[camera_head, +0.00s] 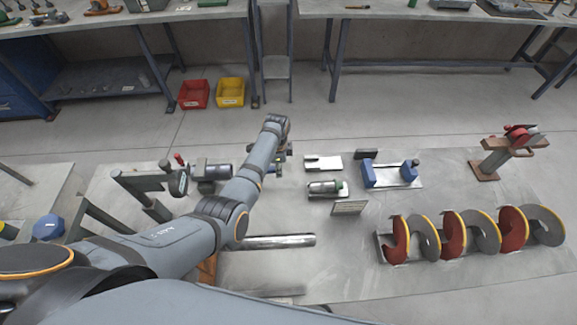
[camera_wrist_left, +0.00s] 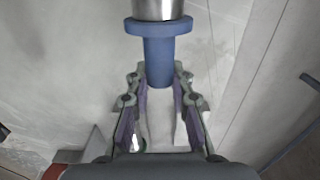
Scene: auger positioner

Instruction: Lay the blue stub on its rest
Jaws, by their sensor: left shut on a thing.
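In the left wrist view the blue stub (camera_wrist_left: 160,58), a blue cylinder with a wider collar, sits between the fingers of my left gripper (camera_wrist_left: 160,100). The gripper is shut on its lower end. A shiny metal cylinder (camera_wrist_left: 158,9) meets the collar at the top edge; I cannot tell whether it is joined to the stub. In the head view my left gripper (camera_head: 276,163) is over the table, mostly hidden behind my forearm. A fixture with two blue blocks (camera_head: 369,175) stands to its right; I cannot tell whether it is the rest. My right gripper is out of view.
Red and grey auger flights (camera_head: 455,236) lie at the right of the table. A metal bar (camera_head: 280,241), a small cylinder on a plate (camera_head: 325,188) and a grey frame (camera_head: 145,187) stand near my left arm. A clamp stand (camera_head: 505,150) is at the far right.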

